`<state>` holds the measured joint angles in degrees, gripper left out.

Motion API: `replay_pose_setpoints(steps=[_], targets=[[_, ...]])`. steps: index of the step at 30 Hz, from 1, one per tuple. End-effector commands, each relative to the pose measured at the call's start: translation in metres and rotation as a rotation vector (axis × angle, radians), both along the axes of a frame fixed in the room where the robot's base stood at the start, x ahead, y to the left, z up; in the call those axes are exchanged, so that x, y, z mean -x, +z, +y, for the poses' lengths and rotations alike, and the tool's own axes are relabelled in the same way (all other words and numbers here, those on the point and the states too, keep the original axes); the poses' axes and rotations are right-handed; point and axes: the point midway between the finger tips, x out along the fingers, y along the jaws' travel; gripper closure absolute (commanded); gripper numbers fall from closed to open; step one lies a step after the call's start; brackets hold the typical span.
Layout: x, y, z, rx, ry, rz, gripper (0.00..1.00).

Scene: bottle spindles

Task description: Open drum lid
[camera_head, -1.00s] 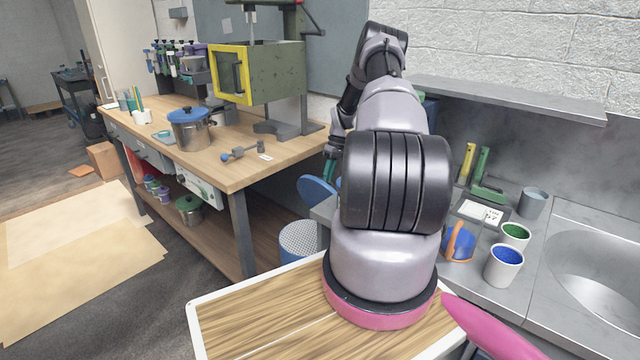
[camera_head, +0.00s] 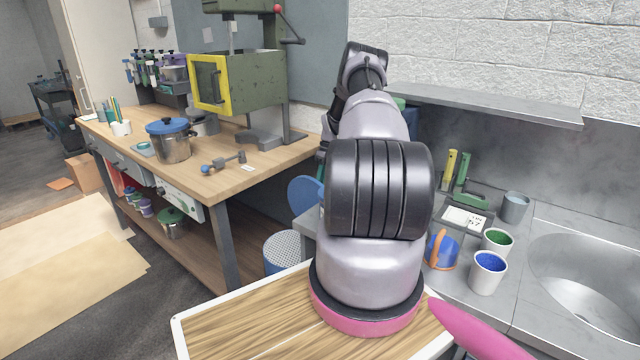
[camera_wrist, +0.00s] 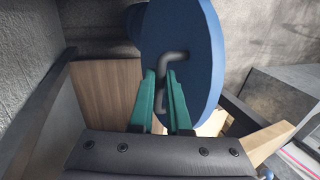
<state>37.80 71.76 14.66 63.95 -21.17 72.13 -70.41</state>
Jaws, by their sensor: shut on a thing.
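The drum (camera_head: 286,251) stands on the floor between the wooden bench and the metal counter, with a pale, dotted surface facing up; my arm hides part of it. Its blue lid (camera_head: 303,194) is tilted steeply above the drum. In the wrist view the lid (camera_wrist: 205,50) is a large blue disc with a bent dark grey handle (camera_wrist: 172,62). My gripper (camera_wrist: 161,82) has teal fingers on either side of the handle and is shut on it. In the head view my arm mostly covers the gripper.
A wooden bench (camera_head: 240,182) with a blue-lidded pot (camera_head: 170,142) and a press (camera_head: 250,80) stands left. At right are a metal counter (camera_head: 520,220), paint cups (camera_head: 487,272), a sink (camera_head: 590,270) and a shelf (camera_head: 490,102) above.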

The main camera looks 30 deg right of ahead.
Motion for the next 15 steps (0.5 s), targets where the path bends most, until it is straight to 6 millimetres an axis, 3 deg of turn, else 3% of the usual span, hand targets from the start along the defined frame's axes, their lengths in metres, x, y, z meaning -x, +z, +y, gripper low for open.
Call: replay_pose_setpoints(steps=[1, 2, 3, 4, 15], targets=[[0.0048, -0.0054, 0.0003, -0.002, 0.001, 0.010, 1.00], [0.0048, -0.0053, 0.0004, -0.002, 0.001, 0.010, 0.74], [0.0045, -0.0051, 0.0004, -0.002, 0.001, 0.010, 0.58], [0.0042, -0.0046, 0.0005, -0.002, 0.001, 0.009, 0.55], [0.0003, 0.0040, -0.0017, 0.000, 0.000, 0.002, 0.55]])
